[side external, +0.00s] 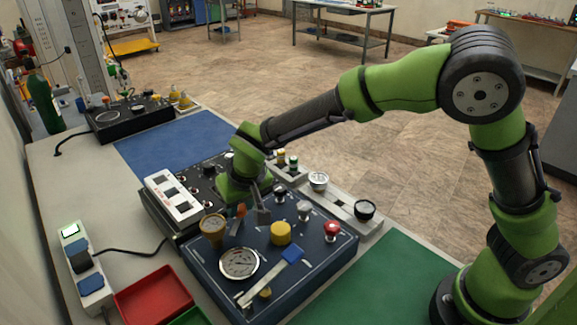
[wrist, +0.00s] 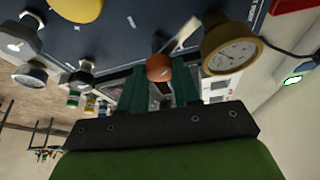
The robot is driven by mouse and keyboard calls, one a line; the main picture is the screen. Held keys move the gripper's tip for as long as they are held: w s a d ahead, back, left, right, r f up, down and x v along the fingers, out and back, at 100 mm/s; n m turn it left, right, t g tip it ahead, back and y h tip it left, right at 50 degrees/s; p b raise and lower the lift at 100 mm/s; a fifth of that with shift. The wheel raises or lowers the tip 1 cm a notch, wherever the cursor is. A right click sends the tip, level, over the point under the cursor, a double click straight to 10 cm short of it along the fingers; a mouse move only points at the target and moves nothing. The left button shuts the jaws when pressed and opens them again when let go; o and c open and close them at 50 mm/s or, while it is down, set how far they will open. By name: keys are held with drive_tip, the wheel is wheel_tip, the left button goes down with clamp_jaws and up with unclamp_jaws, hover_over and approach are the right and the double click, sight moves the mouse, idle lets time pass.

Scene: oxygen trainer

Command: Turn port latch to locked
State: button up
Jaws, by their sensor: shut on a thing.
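The port latch appears to be the small orange-tipped handle (side external: 241,210) on the dark blue panel (side external: 205,268), between a brass-rimmed gauge and the yellow knob. In the wrist view its rounded orange end (wrist: 159,68) sits between my two fingers. My gripper (side external: 251,213) reaches down over the panel, and its dark green fingers (wrist: 160,82) are shut on the orange handle from both sides. The fingers and wrist hide part of the latch and any lock marking, so its exact angle cannot be told.
Close around are a brass gauge (side external: 212,228), a yellow knob (side external: 281,233), a white-faced dial (side external: 239,263), a pale lever (side external: 268,278), and a red knob (side external: 332,229). A white switch box (side external: 172,196) stands behind. The green mat (side external: 375,285) is clear.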

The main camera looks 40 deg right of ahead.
drive_tip(key=m+h, duration=0.1)
drive_tip(key=m, duration=0.2)
drive_tip(key=m+g+h, duration=0.1)
drive_tip(key=m, duration=0.1)
drive_tip(key=shift+a+m, duration=0.15)
drive_tip(key=shift+m, duration=0.25)
idle(0.4)
drive_tip(key=o, duration=1.1)
drive_tip(key=shift+c, duration=0.2)
drive_tip(key=v, duration=1.7)
drive_tip(key=shift+w+a, duration=0.1)
